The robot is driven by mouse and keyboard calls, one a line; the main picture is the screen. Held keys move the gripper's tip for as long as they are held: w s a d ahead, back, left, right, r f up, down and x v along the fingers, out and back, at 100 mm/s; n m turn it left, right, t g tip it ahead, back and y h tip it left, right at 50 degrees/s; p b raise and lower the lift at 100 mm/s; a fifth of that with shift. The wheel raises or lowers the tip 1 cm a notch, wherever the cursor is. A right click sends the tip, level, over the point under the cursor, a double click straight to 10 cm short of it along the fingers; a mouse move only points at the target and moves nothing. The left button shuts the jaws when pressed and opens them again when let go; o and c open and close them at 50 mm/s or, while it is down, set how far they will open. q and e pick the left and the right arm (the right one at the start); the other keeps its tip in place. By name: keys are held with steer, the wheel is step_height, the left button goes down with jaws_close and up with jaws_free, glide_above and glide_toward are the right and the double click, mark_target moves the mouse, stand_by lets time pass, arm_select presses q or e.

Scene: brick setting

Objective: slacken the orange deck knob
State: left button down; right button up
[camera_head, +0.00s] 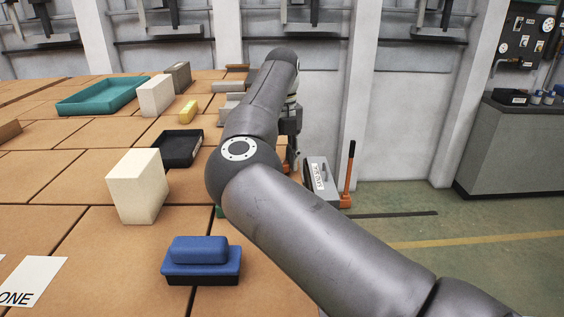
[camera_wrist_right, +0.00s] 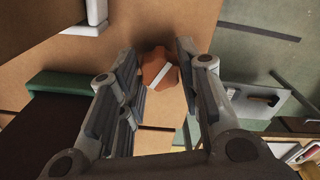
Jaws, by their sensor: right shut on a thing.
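The orange deck knob (camera_wrist_right: 158,70) shows in the wrist view, with a pale stripe across its top. It sits on a tan-brown surface between the fingertips of my right gripper (camera_wrist_right: 157,58). The right gripper is shut on the knob, one finger at each side. In the head view my right arm hides the knob, and only a dark part of the right gripper (camera_head: 291,124) shows past the forearm. My left gripper is not in view.
The tan deck holds a blue block (camera_head: 201,255), cream boxes (camera_head: 137,187), a black tray (camera_head: 177,160), a teal tray (camera_head: 72,106) and a yellow piece (camera_head: 187,112). Green floor is open farther right.

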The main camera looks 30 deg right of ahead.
steer(key=shift+n+b, duration=0.55)
steer(key=shift+n, duration=1.55)
steer(key=shift+r, duration=0.1)
steer(key=o, duration=1)
step_height(320, 180, up, 12)
